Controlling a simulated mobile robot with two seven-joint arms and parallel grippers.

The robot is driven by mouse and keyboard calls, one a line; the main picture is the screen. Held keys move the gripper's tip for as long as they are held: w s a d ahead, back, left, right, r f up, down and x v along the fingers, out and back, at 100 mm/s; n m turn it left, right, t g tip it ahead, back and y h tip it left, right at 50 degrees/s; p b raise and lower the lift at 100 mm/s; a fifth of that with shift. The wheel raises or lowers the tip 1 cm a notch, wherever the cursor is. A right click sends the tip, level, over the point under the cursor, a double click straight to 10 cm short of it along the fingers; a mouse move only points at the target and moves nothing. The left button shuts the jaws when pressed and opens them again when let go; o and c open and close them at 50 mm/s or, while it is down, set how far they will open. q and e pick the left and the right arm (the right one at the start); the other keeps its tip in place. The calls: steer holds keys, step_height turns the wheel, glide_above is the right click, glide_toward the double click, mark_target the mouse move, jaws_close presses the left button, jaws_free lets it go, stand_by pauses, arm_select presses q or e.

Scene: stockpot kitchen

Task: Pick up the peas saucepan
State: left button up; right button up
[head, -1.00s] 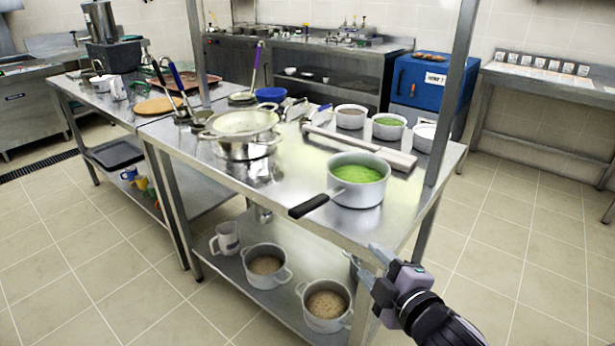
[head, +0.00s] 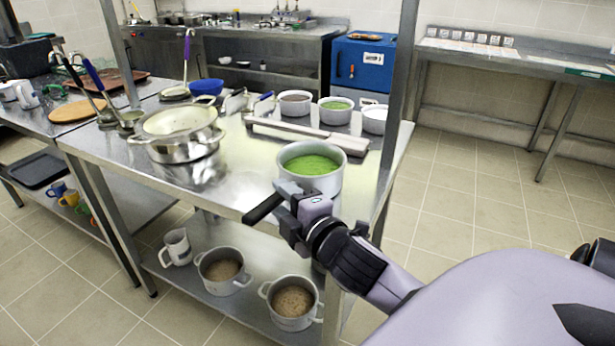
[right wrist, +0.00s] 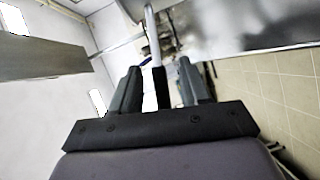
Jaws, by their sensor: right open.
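The peas saucepan (head: 311,167) is a pale metal pan with bright green peas inside. It stands near the front right corner of the steel table (head: 225,190). Its black handle (head: 260,209) points towards the front left, over the table edge. My right gripper (head: 284,196) is at the handle, in front of the pan, and hides part of it. In the right wrist view the dark handle (right wrist: 160,88) shows between the two separated fingers of my right gripper (right wrist: 158,80). The jaws are open. My left gripper is out of view.
A steel pot with a strainer (head: 180,133) stands left of the pan. Small pans (head: 336,110) stand behind a long flat bar (head: 305,135). The lower shelf (head: 190,285) holds two pots and a jug. A shelf post (head: 402,70) rises at right.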

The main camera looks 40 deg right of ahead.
mark_target(274, 193)
steer(key=shift+w+d+f, duration=0.1)
steer(key=shift+w, duration=0.8)
steer(key=shift+w+d+f, duration=0.1)
steer(key=shift+w, duration=0.8)
